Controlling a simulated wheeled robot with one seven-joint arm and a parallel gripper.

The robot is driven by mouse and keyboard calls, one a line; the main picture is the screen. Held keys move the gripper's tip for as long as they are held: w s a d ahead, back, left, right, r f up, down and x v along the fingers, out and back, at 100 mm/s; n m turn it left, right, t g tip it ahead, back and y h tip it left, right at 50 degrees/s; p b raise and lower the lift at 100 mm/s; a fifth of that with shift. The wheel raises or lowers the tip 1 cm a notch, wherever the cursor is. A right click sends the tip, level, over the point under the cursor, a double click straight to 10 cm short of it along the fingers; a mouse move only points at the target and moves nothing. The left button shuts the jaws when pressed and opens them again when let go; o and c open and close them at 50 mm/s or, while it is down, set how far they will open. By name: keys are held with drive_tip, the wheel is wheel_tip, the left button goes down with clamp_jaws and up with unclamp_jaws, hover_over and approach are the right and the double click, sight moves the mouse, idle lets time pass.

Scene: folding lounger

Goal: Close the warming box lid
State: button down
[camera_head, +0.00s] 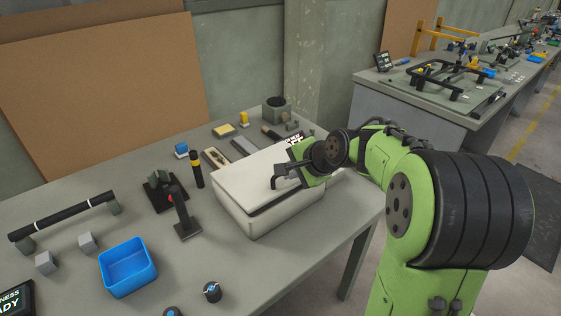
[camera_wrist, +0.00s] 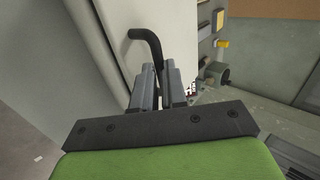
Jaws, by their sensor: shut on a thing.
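The warming box (camera_head: 262,221) is a white box on the grey workbench. Its white lid (camera_head: 245,172) lies over the top, with a dark gap along the front right edge, so it looks slightly raised there. My gripper (camera_head: 289,170) is at the lid's right side. In the wrist view my gripper (camera_wrist: 161,76) has its two grey fingers shut on a black bent handle (camera_wrist: 148,42), which stands out beside the pale lid face (camera_wrist: 100,30). The handle's base is hidden behind the fingers.
The bench in front of the box is mostly clear.

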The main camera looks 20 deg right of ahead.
drive_tip(key=shift+s+d+f+b, duration=0.1)
drive_tip(key=shift+s+f+b, duration=0.15)
drive_tip(key=shift+f, duration=0.4)
drive_tip(key=shift+s+d+f+b, duration=0.1)
drive_tip(key=shift+s+f+b, duration=0.1)
drive_tip(key=shift+f, duration=0.4)
drive_tip(key=shift+w+r, duration=0.1)
drive_tip(key=shift+r, duration=0.1)
drive_tip(key=c, duration=1.2)
unclamp_jaws()
drive_tip(key=shift+o, duration=0.2)
drive_tip(key=shift+r, duration=0.1)
drive_tip(key=p+v, duration=0.5)
drive_tip(key=v, duration=1)
drive_tip(key=shift+s+r+p, duration=0.25)
drive_tip(key=shift+p, duration=0.1)
